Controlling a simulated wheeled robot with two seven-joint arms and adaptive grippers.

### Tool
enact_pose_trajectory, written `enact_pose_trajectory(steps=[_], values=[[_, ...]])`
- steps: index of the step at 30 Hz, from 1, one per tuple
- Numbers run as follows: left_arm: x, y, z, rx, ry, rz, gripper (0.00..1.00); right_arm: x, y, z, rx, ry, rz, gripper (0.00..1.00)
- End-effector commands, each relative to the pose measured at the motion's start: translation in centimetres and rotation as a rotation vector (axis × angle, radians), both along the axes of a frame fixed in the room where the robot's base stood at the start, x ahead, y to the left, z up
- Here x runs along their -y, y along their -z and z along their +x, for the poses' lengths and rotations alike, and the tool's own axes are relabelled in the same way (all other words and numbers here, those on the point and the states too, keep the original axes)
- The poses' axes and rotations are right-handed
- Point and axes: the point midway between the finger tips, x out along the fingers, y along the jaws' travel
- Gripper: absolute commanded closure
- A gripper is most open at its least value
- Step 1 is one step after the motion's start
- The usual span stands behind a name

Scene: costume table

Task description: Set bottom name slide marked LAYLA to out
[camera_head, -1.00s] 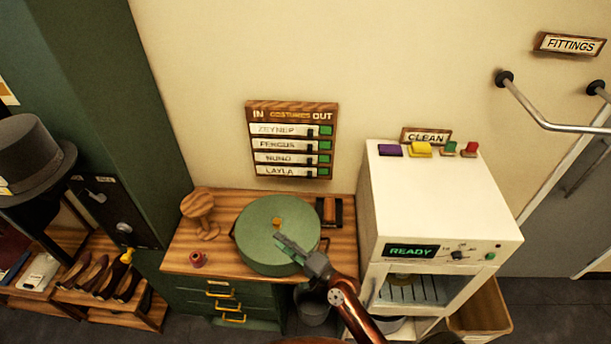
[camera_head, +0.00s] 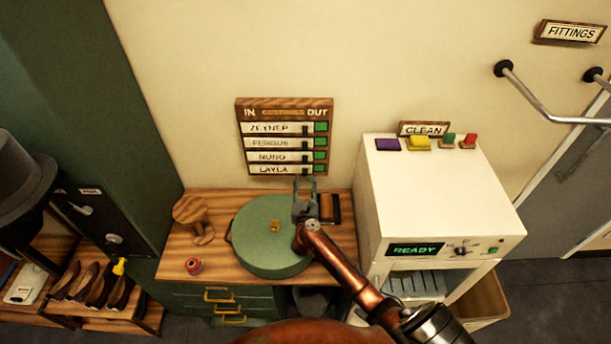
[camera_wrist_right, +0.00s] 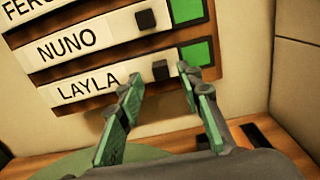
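The wooden IN/OUT board (camera_head: 286,107) hangs on the wall above the table. Its bottom row is the LAYLA slide (camera_head: 272,170), which also shows in the right wrist view (camera_wrist_right: 88,88) with a black knob (camera_wrist_right: 160,70) near its right end and a green patch (camera_wrist_right: 197,54) to the right. The NUNO slide (camera_wrist_right: 68,43) is just above. My right gripper (camera_head: 305,181) is open with its fingertips just below the LAYLA row. In the right wrist view, the fingers (camera_wrist_right: 163,83) stand apart on either side below the knob, with nothing between them. My left gripper is not in view.
A round green box (camera_head: 262,245) sits on the wooden table (camera_head: 214,262) under the right gripper. A wooden stand (camera_head: 192,215) and a small red item (camera_head: 194,266) are at left. A white cabinet (camera_head: 430,190) marked READY stands at right.

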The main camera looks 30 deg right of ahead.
Motion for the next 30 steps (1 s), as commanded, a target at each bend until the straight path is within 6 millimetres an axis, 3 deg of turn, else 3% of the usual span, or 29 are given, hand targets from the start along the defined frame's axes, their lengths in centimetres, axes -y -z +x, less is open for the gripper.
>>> enact_pose_trajectory(steps=[6, 18, 30], values=[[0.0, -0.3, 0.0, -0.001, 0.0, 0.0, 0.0, 1.5, -0.1, 2.4, 0.0, 0.0, -0.004, 0.67], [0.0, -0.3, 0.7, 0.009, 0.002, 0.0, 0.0, 2.1, 0.0, 2.8, -0.001, 0.003, -0.002, 0.67], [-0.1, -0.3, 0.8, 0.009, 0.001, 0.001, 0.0, 2.1, 0.0, 2.8, 0.0, 0.003, -0.002, 0.95]])
